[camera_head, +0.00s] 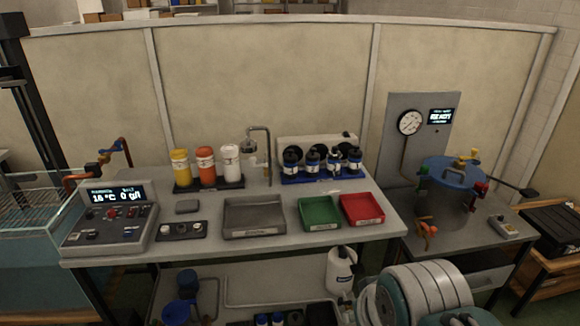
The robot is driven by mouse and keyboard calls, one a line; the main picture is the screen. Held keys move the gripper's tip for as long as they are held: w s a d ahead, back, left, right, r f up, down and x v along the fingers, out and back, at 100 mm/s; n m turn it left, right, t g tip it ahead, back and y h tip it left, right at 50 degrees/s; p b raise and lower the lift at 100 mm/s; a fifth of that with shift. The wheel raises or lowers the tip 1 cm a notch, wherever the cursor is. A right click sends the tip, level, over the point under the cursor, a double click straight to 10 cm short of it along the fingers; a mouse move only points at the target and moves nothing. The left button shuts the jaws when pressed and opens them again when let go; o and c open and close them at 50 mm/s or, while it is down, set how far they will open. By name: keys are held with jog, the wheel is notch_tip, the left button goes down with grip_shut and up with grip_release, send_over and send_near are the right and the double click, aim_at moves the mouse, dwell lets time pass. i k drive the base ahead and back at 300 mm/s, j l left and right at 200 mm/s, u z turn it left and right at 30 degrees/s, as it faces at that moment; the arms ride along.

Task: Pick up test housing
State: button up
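No part is marked clearly as the test housing, and I cannot tell which object it is. Several dark, round-ended cylinders (312,158) with pale labels stand in a blue rack (318,178) at the back right of the bench. A round vessel with a blue lid (452,172) and a yellow top fitting stands on the right table; red and green clamps sit at its rim. My arm's pale, teal-edged links fill the bottom right, in front of the benches. The fingers of my gripper do not show.
The bench holds a grey tray (254,216), green tray (319,213), red tray (362,209), several bottles (206,166) and a control box (111,217). A gauge panel (420,125) stands behind the vessel. A water tank (40,230) is left.

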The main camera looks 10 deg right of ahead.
aim_at(335, 157)
jog(key=i+l, duration=0.5)
jog(key=i, duration=0.15)
jog(key=i+l, duration=0.5)
jog(key=i, duration=0.1)
